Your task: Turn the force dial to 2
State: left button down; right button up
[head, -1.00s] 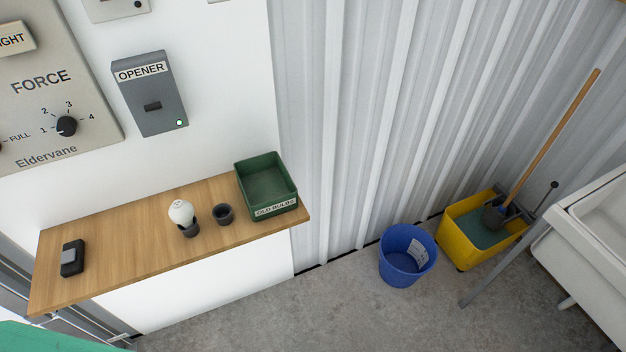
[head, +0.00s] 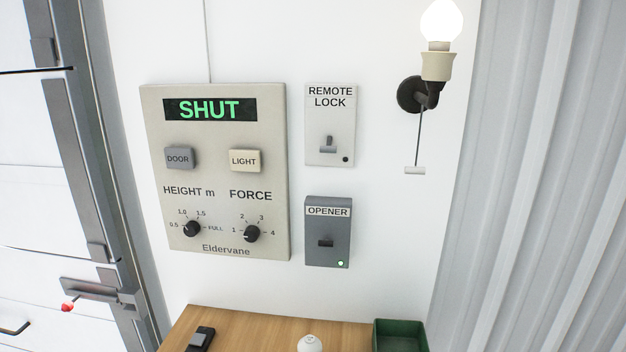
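The force dial (head: 252,233) is a small black knob at the lower right of the beige Eldervane control panel (head: 215,140) on the white wall. The marks 1, 2, 3 and 4 run around it from left to right. Its pointer is too small to read with certainty. The similar height dial (head: 191,229) is to its left. The panel's display (head: 209,110) reads SHUT in green. Neither of my grippers is in view.
Right of the panel are the remote lock switch (head: 328,142), the opener box (head: 327,243) with a green light, and a lit bulb lamp (head: 438,62) with a pull cord. Below, a wooden shelf (head: 260,328) holds a black remote (head: 201,339), a bulb (head: 310,343) and a green bin (head: 400,336).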

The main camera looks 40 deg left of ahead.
aim_at(252, 233)
jog(key=u, duration=1.75)
